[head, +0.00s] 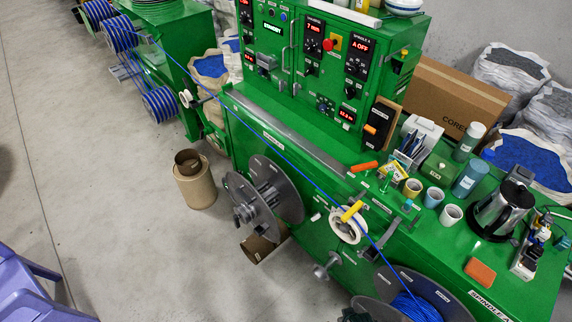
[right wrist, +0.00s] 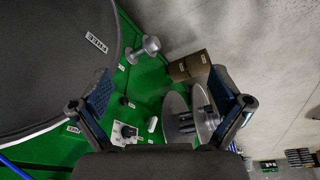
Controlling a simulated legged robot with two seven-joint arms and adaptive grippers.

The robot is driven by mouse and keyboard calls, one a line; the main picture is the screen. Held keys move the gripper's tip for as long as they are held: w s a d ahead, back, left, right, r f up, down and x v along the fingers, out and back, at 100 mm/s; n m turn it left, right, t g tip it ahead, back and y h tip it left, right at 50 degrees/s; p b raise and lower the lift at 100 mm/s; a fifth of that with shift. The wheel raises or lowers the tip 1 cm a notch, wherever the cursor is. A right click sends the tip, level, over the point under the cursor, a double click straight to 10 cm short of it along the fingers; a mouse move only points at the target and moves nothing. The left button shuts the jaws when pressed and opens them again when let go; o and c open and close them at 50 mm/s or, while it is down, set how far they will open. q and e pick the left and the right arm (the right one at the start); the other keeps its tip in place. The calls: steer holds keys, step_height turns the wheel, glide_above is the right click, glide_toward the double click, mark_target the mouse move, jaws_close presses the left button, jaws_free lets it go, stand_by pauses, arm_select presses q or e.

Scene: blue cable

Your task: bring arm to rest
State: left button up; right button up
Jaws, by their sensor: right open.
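My right gripper (right wrist: 160,85) is open in the right wrist view, with a finger at each side and nothing between them. It faces the green machine's front and the floor. I cannot make it out clearly in the head view. My left gripper is in neither view. The blue cable (head: 275,146) runs taut from the spools at the top left across the green machine (head: 270,130). It passes the white ring guide (head: 346,232) with a yellow handle and reaches the grey reel (head: 452,300), which holds wound blue cable. A short piece of blue cable (right wrist: 12,168) shows at the wrist view's lower left.
An empty grey reel (head: 290,190) and a metal knob (head: 325,268) stick out from the machine front. A cardboard tube (head: 195,180) stands on the floor. Cups (head: 451,215), a kettle (head: 500,210) and an orange block (head: 480,272) crowd the machine top. Floor at left is clear beyond a purple chair (head: 30,285).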

steer(key=s+d+f+g+b, duration=0.1)
steer(key=s+f, duration=0.3)
steer(key=f, duration=0.8)
steer(key=s+d+f+b, duration=0.1)
steer(key=s+f, duration=0.3)
steer(key=f, duration=0.9)
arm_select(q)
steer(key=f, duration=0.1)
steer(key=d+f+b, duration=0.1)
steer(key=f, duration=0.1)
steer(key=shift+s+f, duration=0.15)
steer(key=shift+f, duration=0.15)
arm_select(e)
steer(key=s+d+f+g, duration=0.1)
steer(key=s+d+f, duration=0.1)
steer(key=s+f, duration=0.8)
steer(key=s, duration=0.3)
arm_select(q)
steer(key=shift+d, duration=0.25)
arm_select(e)
steer(key=shift+d, duration=0.1)
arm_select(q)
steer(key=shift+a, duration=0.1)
arm_select(e)
steer(key=shift+a, duration=0.2)
